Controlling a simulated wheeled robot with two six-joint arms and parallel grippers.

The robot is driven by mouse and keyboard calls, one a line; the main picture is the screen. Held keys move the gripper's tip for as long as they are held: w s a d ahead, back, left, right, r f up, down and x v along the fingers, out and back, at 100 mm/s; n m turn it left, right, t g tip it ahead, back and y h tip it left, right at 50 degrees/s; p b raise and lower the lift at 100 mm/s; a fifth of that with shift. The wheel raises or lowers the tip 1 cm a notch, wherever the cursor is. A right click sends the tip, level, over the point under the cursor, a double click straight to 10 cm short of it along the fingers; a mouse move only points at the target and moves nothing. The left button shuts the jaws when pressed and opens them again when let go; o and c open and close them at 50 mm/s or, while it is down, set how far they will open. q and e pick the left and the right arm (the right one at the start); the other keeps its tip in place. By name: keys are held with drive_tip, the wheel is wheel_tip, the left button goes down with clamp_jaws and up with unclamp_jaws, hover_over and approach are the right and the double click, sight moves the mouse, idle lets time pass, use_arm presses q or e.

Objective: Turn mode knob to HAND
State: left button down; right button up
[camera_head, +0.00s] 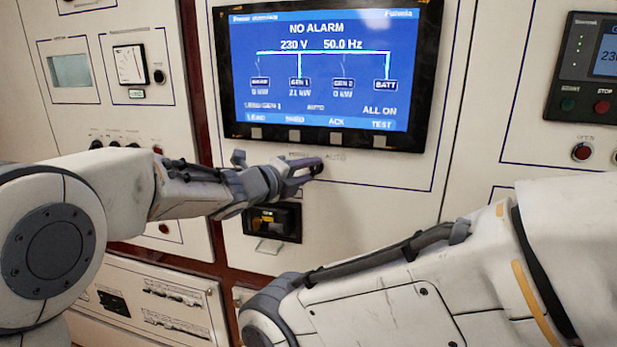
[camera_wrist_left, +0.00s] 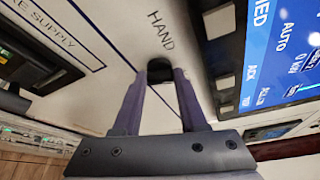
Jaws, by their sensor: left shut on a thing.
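The mode knob is a small dark knob on the white panel just below the large screen; in the head view only a little of it (camera_head: 318,167) shows at my fingertips. In the left wrist view the black knob (camera_wrist_left: 160,66) sits between the ends of the two fingers. My left gripper (camera_head: 306,170) reaches in from the left and is shut on the knob. The HAND label (camera_wrist_left: 160,29) is printed on the panel near the knob in the left wrist view. Which way the knob's pointer faces cannot be told. My right gripper is out of view.
The blue screen (camera_head: 318,65) reads NO ALARM, with a row of grey buttons (camera_head: 295,133) along its lower bezel. A black breaker-like unit (camera_head: 272,222) sits below my left gripper. My right arm fills the lower right. Red and green buttons (camera_head: 602,106) are at far right.

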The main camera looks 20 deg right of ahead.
use_arm(q)
drive_tip(key=n+h+b, duration=0.1)
drive_tip(key=n+b, duration=0.1)
drive_tip(key=b, duration=0.1)
drive_tip(key=f+n+t+h+b, duration=0.1)
drive_tip(key=n+b, duration=0.2)
drive_tip(key=n+t+b, duration=0.1)
drive_tip(key=n+b, duration=0.2)
drive_tip(key=b, duration=0.1)
drive_tip(key=shift+f+h, duration=0.25)
drive_tip(key=shift+h, duration=0.15)
drive_tip(key=shift+r+n+t+b, duration=0.1)
drive_tip(key=shift+n+t+b, duration=0.4)
drive_tip(key=shift+n+b, duration=0.95)
drive_tip(key=shift+c, duration=2.3)
unclamp_jaws()
drive_tip(key=shift+r, duration=0.1)
drive_tip(key=shift+s+a, duration=0.1)
drive_tip(key=b+v, duration=0.2)
drive_tip(key=v, duration=0.8)
drive_tip(key=shift+b, duration=0.3)
